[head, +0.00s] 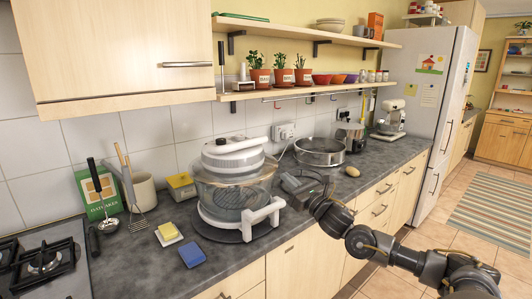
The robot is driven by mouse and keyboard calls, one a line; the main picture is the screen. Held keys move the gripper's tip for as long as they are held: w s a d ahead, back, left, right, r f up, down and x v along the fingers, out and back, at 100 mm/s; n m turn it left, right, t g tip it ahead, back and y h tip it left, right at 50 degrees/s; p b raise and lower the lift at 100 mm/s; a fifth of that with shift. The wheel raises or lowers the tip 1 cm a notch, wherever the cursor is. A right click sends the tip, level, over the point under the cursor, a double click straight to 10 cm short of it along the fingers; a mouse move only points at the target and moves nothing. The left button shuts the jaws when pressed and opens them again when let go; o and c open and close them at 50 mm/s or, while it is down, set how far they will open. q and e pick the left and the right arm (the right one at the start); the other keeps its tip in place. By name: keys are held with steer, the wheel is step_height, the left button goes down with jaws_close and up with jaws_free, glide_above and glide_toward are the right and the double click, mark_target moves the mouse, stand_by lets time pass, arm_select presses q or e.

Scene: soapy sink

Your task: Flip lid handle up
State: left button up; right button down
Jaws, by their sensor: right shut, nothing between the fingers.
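A large clear bowl (230,188) with a white lid (232,162) stands on the counter in the middle of the view. A white handle (236,144) lies across the top of the lid. It looks folded low, though its exact angle is hard to tell. A white bar-like frame (262,216) shows at the bowl's lower right front. My right gripper (287,183) is just right of the bowl, below lid height and apart from the handle. It is shut and empty, its fingers dark and small in the picture. My left gripper is not in view.
A metal pot (319,151) and a potato-like item (351,171) lie right of the bowl. The shelf (290,91) with potted plants hangs above and behind.

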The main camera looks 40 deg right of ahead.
steer(key=p+x, duration=0.2)
steer(key=x, duration=0.1)
steer(key=r+p+x, duration=0.1)
steer(key=x, duration=0.3)
steer(key=p+x, duration=0.2)
steer(key=x, duration=0.2)
steer(key=shift+s+r+p, duration=0.1)
steer(key=shift+r+p, duration=0.2)
steer(key=shift+r, duration=0.05)
steer(key=shift+w+r+p, duration=0.35)
steer(key=shift+r+p, duration=0.1)
steer(key=shift+r, duration=0.25)
steer(key=shift+w, duration=0.1)
steer(key=shift+r, duration=0.1)
